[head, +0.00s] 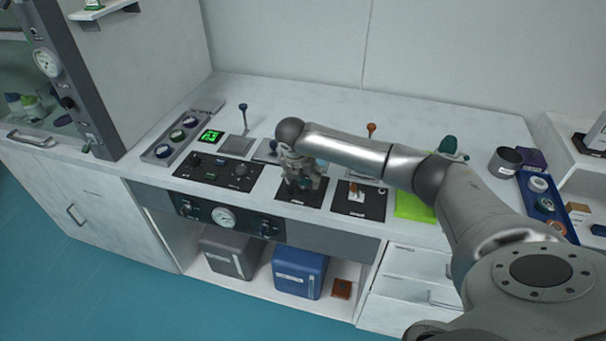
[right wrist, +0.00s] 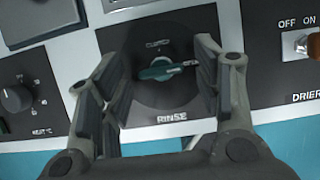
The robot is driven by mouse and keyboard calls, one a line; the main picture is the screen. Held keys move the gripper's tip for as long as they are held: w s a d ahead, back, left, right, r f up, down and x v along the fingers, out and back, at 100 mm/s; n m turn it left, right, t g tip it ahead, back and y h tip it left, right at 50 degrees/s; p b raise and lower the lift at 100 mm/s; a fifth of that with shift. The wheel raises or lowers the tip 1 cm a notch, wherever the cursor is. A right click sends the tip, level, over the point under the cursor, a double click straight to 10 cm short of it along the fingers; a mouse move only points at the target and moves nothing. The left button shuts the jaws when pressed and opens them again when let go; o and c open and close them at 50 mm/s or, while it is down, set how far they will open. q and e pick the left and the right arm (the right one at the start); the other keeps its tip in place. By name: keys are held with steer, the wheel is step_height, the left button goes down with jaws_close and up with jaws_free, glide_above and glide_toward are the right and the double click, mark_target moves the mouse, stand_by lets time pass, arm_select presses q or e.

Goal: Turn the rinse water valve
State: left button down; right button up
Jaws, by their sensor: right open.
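The rinse water valve shows in the right wrist view as a dark teal lever handle (right wrist: 163,69) on a round hub, on a black panel (right wrist: 160,108) labelled RINSE. The handle lies roughly sideways in that view. My right gripper (right wrist: 160,85) is open, with one finger on each side of the valve handle; I cannot tell whether a finger touches its right tip. In the head view my right gripper (head: 303,172) is over the black panel in the middle of the bench and mostly hides the valve. My left gripper is not in view.
The drier panel (head: 362,204) with its switch is just right of the rinse panel. A black knob panel (head: 218,171) is to the left. A green mat (head: 415,206) and a dark cup (head: 504,160) are further right.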

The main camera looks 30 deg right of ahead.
steer(key=shift+f, duration=0.2)
steer(key=c, duration=1)
